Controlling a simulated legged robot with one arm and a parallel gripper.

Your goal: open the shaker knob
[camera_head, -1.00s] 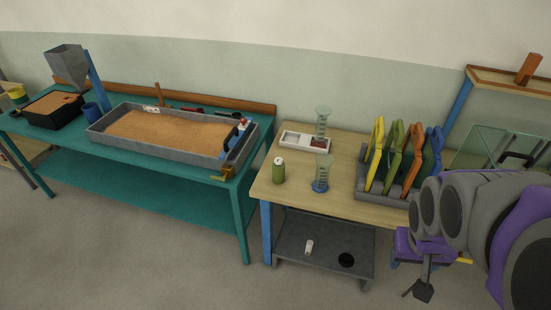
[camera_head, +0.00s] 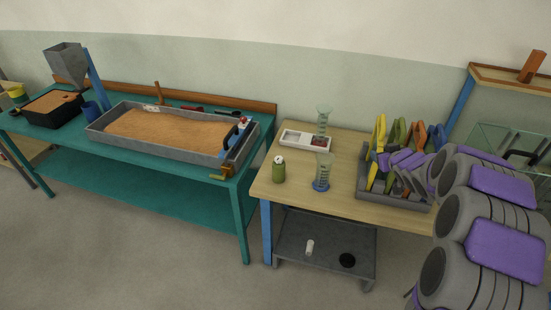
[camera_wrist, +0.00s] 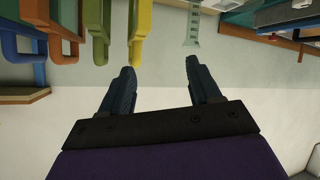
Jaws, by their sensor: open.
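I cannot tell for sure which part is the shaker knob. A blue fitting (camera_head: 233,139) with small white and red parts sits at the right end of the grey sand tray (camera_head: 120,148). A brass-coloured piece (camera_head: 222,171) sits just below it at the bench edge. My gripper (camera_wrist: 161,70) is open in the wrist view, with nothing between its two dark fingers. In the head view my arm reaches in from the right over the tool rack, far to the right of the sand tray; the fingertips are hard to make out there.
A grey rack (camera_head: 408,202) with yellow, green, orange and blue handles stands on the wooden table (camera_head: 340,210). A green can (camera_head: 279,170), two clear cylinders and a white tray (camera_head: 293,137) stand left of it. A glass tank (camera_head: 490,137) is at the right. Floor in front is clear.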

